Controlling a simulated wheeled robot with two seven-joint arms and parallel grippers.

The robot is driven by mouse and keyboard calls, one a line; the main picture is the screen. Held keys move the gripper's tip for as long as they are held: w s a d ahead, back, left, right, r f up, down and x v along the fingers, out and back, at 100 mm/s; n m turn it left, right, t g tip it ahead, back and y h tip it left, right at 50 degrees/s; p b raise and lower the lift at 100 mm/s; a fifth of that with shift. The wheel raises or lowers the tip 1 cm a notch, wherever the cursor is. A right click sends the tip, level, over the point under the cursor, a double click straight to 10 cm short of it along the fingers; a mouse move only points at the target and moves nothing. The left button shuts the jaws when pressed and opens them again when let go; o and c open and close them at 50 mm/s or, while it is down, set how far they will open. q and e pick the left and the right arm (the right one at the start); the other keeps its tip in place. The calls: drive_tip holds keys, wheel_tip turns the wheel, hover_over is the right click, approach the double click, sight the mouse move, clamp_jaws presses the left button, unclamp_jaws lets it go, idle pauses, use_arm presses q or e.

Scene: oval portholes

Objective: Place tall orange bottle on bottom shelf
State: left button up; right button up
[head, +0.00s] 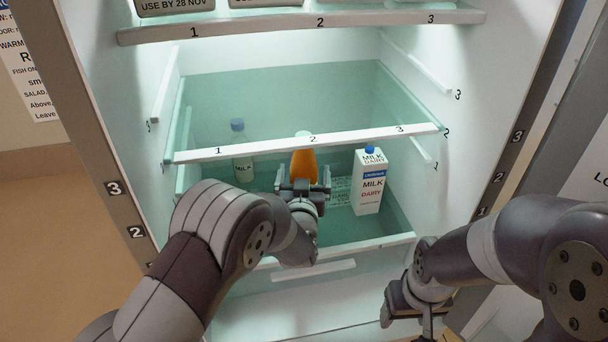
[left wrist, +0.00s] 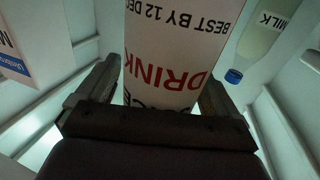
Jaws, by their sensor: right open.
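The tall orange bottle (head: 303,166) stands upright inside the fridge, its neck partly hidden by the front edge of the middle shelf (head: 255,150). My left gripper (head: 303,181) is in front of it, with one finger on each side. In the head view the fingers look spread wider than the bottle. In the left wrist view the bottle's white label (left wrist: 168,70) fills the space between the fingers (left wrist: 160,95). My right gripper (head: 412,305) is open and empty, outside the fridge at lower right.
A milk carton (head: 369,185) stands right of the orange bottle and a blue-capped milk bottle (head: 242,160) stands to its left. The lower glass shelf (head: 372,243) has free room near its front. A white shelf edge (head: 270,28) crosses above.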

use_arm(q)
drive_tip(key=shift+r, duration=0.25)
drive_tip(key=s+b, duration=0.1)
drive_tip(key=s, duration=1.1)
drive_tip(key=shift+a, duration=0.45)
drive_tip(key=shift+f, duration=0.1)
